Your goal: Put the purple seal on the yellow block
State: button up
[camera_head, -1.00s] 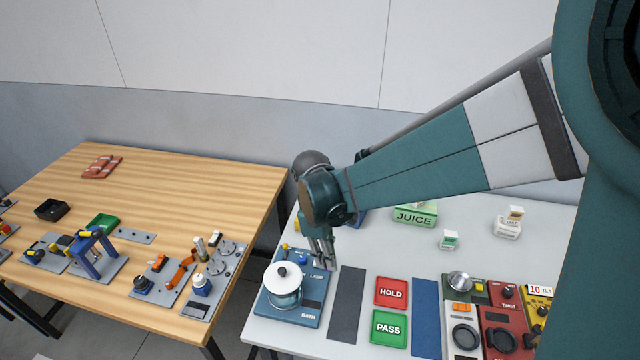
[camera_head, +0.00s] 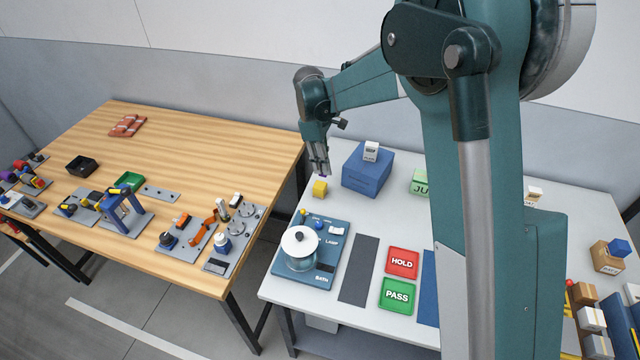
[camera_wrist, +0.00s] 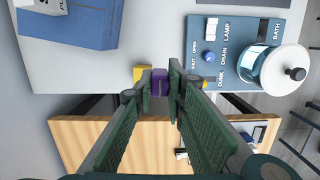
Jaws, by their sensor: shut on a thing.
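The yellow block (camera_head: 319,189) stands on the grey table near its back left edge. My gripper (camera_head: 319,167) points down just above and behind it. In the wrist view my gripper (camera_wrist: 160,90) is shut on the purple seal (camera_wrist: 159,82), a small dark purple piece between the fingertips. The yellow block (camera_wrist: 141,73) shows beside the seal there, to its left and partly hidden by a finger. I cannot tell whether seal and block touch. In the head view the seal is too small to make out clearly.
A large blue box (camera_head: 366,173) with a white piece on top stands right of the yellow block. In front is a blue panel (camera_head: 318,270) with a glass tub and white lid. HOLD (camera_head: 402,262) and PASS (camera_head: 397,295) pads lie further right. A wooden table (camera_head: 200,150) stands left, across a gap.

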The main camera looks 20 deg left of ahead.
jog(key=shift+w+a+p, duration=0.1)
jog(key=shift+w+a, duration=0.35)
jog(key=shift+w, duration=0.3)
jog(key=shift+w+a+p, duration=0.1)
jog(key=shift+w+a, duration=0.35)
jog(key=shift+w, duration=0.3)
jog(key=shift+w+a+p, duration=0.1)
jog(key=shift+w+a, duration=0.35)
jog(key=shift+w, duration=0.3)
send_over(322, 185)
jog(key=shift+a+f, duration=0.2)
jog(key=shift+f, duration=1.35)
jog(key=shift+a+f, duration=0.15)
jog(key=shift+f, duration=1.4)
jog(key=shift+f+p, duration=0.4)
jog(key=shift+f, duration=1.5)
jog(key=shift+f, duration=0.2)
jog(key=o, duration=0.8)
jog(key=shift+c, duration=0.2)
jog(key=shift+r, duration=0.3)
